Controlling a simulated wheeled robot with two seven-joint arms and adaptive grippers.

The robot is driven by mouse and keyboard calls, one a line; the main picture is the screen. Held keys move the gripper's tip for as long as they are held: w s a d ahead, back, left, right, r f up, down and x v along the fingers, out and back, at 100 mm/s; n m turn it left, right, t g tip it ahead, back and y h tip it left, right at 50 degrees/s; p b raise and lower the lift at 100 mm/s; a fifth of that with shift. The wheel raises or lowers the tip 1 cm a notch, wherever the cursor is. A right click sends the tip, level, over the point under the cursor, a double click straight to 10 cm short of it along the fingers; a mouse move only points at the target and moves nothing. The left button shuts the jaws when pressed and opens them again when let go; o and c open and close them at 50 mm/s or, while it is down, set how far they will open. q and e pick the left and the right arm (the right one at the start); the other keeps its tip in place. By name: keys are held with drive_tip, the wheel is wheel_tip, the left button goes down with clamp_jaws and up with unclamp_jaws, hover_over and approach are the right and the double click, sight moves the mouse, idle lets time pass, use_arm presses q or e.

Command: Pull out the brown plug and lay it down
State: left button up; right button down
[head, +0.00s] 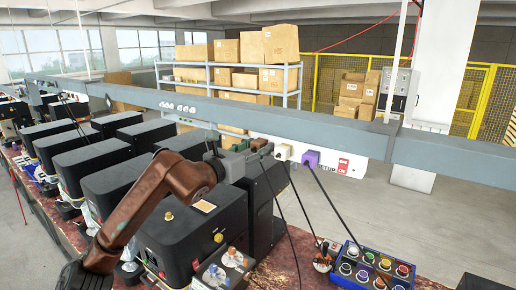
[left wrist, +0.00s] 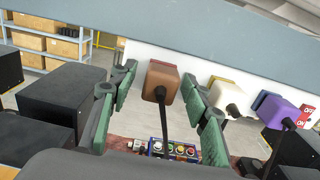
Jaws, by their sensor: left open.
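The brown plug (left wrist: 165,78) sits at the white socket strip under the grey beam, with its dark cable hanging down. In the head view the brown plug (head: 259,143) is small and partly crowded by my gripper. My left gripper (left wrist: 161,88) is open, its green-padded fingers standing on either side of the brown plug with a gap visible at each side. In the head view my left gripper (head: 238,152) is beside the strip. I cannot tell whether a finger touches the plug. My right gripper is not in view.
A cream plug (left wrist: 228,94) and a purple plug (left wrist: 276,110) are to the right, near a red on/off switch (head: 343,165). The grey beam (head: 290,125) runs above. Black machines (head: 205,225) and a blue box of coloured knobs (head: 375,268) are below.

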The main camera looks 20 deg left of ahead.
sight(255, 148)
use_arm(q)
drive_tip(key=shift+b, duration=0.45)
drive_tip(key=shift+c, duration=0.5)
clamp_jaws()
idle(0.4)
drive_tip(key=shift+s+f+b, duration=0.15)
drive_tip(key=shift+f+b, duration=0.05)
drive_tip(key=shift+b, duration=0.1)
drive_tip(key=shift+r+b+v, duration=0.2)
drive_tip(key=shift+b+v, duration=0.25)
drive_tip(key=shift+v, duration=0.6)
drive_tip(key=shift+s+a+f+b, duration=0.1)
drive_tip(key=shift+s+b, duration=0.1)
drive_tip(key=shift+b, duration=0.15)
drive_tip(key=shift+b+v, duration=0.95)
drive_tip(key=shift+v, duration=0.65)
